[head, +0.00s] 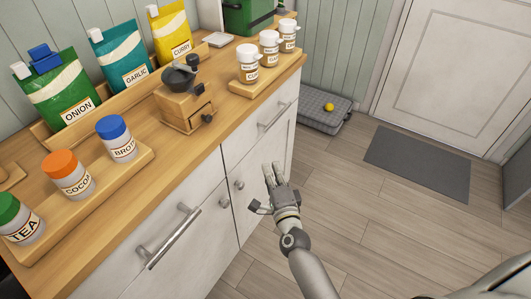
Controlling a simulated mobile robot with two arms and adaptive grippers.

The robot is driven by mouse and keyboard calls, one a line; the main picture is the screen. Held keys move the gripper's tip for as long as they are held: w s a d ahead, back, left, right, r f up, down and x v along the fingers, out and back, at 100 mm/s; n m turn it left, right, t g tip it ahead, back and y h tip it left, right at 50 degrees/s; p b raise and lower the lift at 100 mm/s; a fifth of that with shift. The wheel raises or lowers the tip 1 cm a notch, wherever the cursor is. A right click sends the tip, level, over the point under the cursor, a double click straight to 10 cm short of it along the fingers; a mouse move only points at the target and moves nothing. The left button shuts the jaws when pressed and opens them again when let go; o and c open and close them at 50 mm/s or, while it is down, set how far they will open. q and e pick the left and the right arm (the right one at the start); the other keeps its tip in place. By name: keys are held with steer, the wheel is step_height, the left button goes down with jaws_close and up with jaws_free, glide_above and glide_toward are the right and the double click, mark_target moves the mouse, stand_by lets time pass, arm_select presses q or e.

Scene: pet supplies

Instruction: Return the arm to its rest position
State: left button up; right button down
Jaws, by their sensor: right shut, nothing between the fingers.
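My right gripper (268,184) is in front of the white cabinet (190,225), below the level of the wooden counter (135,205). It is shut and empty. Its arm comes in from the bottom right of the head view. In the picture its fingers overlap the cabinet front near a round knob (239,185); I cannot tell whether they touch it. My left gripper is not in view.
Jars labelled TEA, COCOA (69,176) and BRO… stand on a wooden tray. Behind are ONION (58,90), GARLIC and CURRY bags. A coffee grinder (184,98) and several white jars stand farther along. The floor (345,185) is open right of the cabinet.

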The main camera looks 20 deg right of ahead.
steer(key=s+a+f+n+g+y, duration=0.1)
steer(key=s+f+n+g, duration=0.3)
steer(key=f, duration=0.6)
steer(key=s+a+f+n+g+y+p, duration=0.15)
steer(key=s+f+n, duration=0.25)
steer(key=s+f, duration=0.4)
steer(key=s+a+f+n+g+y, duration=0.1)
steer(key=s+f+n+g, duration=0.25)
steer(key=f, duration=0.75)
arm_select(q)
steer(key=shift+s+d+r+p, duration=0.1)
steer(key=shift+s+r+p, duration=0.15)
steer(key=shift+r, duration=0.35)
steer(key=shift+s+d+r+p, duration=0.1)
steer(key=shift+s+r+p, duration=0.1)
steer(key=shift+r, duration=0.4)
arm_select(e)
steer(key=s+d+f+n+g, duration=0.2)
steer(key=s+f, duration=0.3)
steer(key=s, duration=0.5)
steer(key=s+d+f+n+g+h, duration=0.1)
steer(key=s+d+f+n+g, duration=0.2)
steer(key=s, duration=0.8)
steer(key=s+d+f+n+g+h, duration=0.1)
steer(key=s+d+f+n+g, duration=0.2)
steer(key=s+f, duration=0.4)
steer(key=s+d+n, duration=0.1)
steer(key=s, duration=0.3)
steer(key=shift+s+n, duration=0.15)
steer(key=shift+n, duration=0.2)
